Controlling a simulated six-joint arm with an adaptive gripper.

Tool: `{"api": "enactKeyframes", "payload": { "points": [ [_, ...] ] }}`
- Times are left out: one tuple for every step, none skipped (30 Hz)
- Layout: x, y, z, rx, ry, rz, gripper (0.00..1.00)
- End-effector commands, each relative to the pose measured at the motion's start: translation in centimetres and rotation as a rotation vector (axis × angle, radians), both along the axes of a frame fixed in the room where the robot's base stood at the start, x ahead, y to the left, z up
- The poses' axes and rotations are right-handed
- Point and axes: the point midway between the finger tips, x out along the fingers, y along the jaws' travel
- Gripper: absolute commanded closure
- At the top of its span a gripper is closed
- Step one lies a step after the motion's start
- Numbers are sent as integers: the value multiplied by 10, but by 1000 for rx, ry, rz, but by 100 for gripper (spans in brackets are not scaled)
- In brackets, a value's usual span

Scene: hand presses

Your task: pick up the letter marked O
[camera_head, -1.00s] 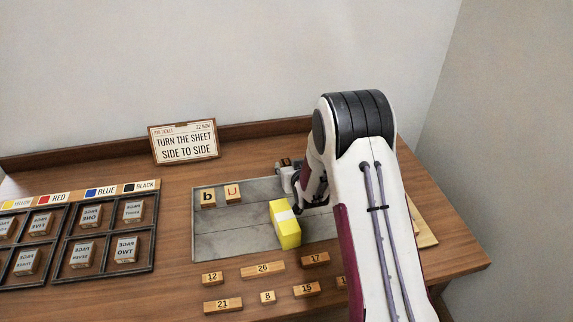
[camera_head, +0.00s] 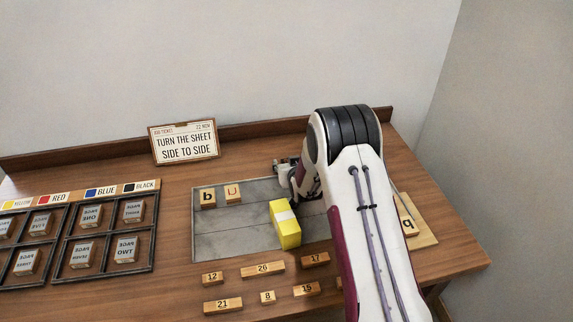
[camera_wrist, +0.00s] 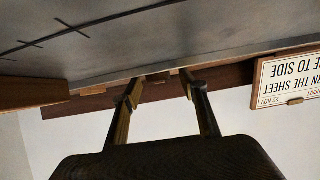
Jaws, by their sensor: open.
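No letter marked O can be made out in either view; my arm hides part of the grey plate and the board right of it. Letter blocks b (camera_head: 208,197) and U (camera_head: 233,194) sit at the plate's upper left. A letter block q (camera_head: 408,226) stands on the wooden board at the right. My gripper (camera_wrist: 160,80) shows in the wrist view with its two fingers apart and nothing seen between them. In the head view it is largely hidden by my arm, over the grey plate's back edge.
A yellow block with a white band (camera_head: 285,224) stands on the grey plate (camera_head: 230,240). Number blocks (camera_head: 264,268) lie in front. Compartment trays (camera_head: 72,262) with word blocks are at left. A sign (camera_head: 184,142) stands at the back. A low rail (camera_head: 255,128) edges the table's back.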

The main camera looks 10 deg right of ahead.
Motion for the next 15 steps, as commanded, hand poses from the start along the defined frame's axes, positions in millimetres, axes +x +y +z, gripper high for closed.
{"api": "enactKeyframes", "payload": {
  "points": [
    [0, 0, 0, 0, 0, 0, 57],
    [0, 0, 0, 0, 0, 0, 57],
    [0, 0, 0, 0, 0, 0, 57],
    [0, 0, 0, 0, 0, 0, 57],
    [0, 0, 0, 0, 0, 0, 57],
    [0, 0, 0, 0, 0, 0, 57],
    [0, 0, 0, 0, 0, 0, 57],
    [0, 0, 0, 0, 0, 0, 62],
    [0, 0, 0, 0, 0, 0, 73],
    [0, 0, 0, 0, 0, 0, 80],
    [0, 0, 0, 0, 0, 0, 88],
    [0, 0, 0, 0, 0, 0, 91],
    [0, 0, 0, 0, 0, 0, 91],
    [0, 0, 0, 0, 0, 0, 91],
    [0, 0, 0, 0, 0, 0, 91]
  ]
}}
